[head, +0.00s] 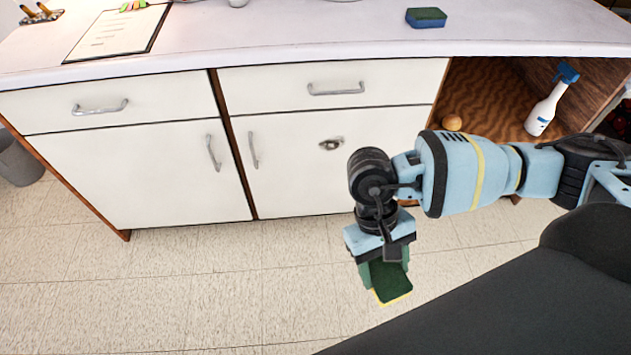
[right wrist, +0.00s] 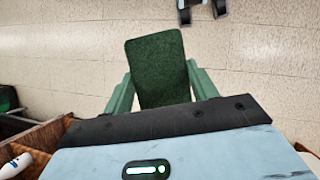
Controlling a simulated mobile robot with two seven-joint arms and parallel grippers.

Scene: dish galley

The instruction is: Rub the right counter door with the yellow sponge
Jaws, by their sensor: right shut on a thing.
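The yellow sponge (head: 391,281) has a dark green scouring face and a yellow edge. My right gripper (head: 384,264) is shut on it, in front of the counter and over the floor. In the right wrist view the sponge's green face (right wrist: 158,70) shows between the fingers (right wrist: 160,92). The right counter door (head: 290,180) is white and closed, with a metal handle at its left. A small grey-brown mark (head: 331,144) is on its upper part. The sponge is apart from the door. My arm hides the door's lower right corner. My left gripper is not in view.
A second sponge, blue with a green top (head: 426,18), lies on the countertop (head: 290,35). A clipboard (head: 118,33) lies at left. The open bay at right holds a spray bottle (head: 546,108) and a small orange-brown ball (head: 452,122). A grey bin (head: 18,160) stands far left.

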